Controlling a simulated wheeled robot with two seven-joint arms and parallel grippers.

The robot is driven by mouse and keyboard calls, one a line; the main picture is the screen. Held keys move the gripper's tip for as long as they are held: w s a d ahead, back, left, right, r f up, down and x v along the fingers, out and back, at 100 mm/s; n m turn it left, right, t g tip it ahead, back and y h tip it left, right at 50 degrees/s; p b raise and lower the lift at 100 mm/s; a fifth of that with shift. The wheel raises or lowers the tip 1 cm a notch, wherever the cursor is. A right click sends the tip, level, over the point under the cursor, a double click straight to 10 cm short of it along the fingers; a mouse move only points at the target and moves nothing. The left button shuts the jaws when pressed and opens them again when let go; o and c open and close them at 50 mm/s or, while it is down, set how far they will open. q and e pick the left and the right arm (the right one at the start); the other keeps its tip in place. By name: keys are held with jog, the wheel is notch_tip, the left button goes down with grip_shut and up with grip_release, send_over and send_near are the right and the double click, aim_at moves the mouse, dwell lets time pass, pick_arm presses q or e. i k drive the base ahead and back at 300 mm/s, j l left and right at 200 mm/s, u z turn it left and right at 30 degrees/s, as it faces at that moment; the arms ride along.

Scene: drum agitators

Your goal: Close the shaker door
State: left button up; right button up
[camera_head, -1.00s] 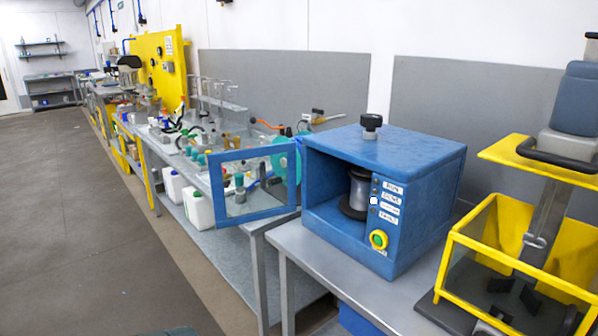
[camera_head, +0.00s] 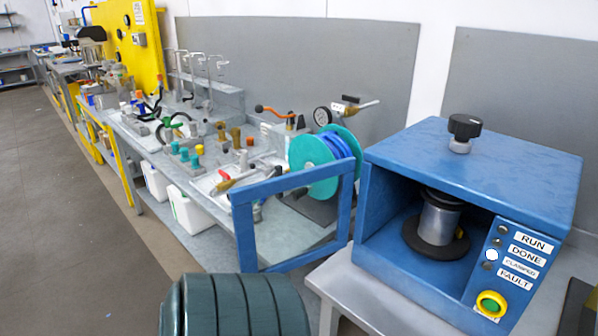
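The blue shaker box (camera_head: 480,155) stands on a grey table at the right, with a black knob (camera_head: 464,127) on top. Its door (camera_head: 243,235), a blue frame with a see-through middle, stands open, swung out to the left of the box. Inside the box a metal can (camera_head: 439,219) stands on a dark round base. The front panel has labels RUN, DONE and FAULT, one lit white lamp, and a yellow-ringed green button (camera_head: 491,304). Neither of my grippers is in view.
A dark green ribbed object (camera_head: 235,305), which I cannot identify, fills the bottom centre, in front of the door. A bench (camera_head: 205,170) with a teal reel (camera_head: 322,160) and several tools lies behind the door. Open floor (camera_head: 70,220) lies at the left.

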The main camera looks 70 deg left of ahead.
aim_at(240, 199)
jog(key=k+j, duration=0.1)
jog(key=j, duration=0.4)
jog(key=k+j, duration=0.1)
jog(key=j, duration=0.9)
jog(key=k+j+z, duration=0.1)
jog(key=j, duration=0.4)
jog(key=k+j, duration=0.15)
jog(key=j, duration=0.35)
jog(key=k+j, duration=0.1)
jog(key=j, duration=0.4)
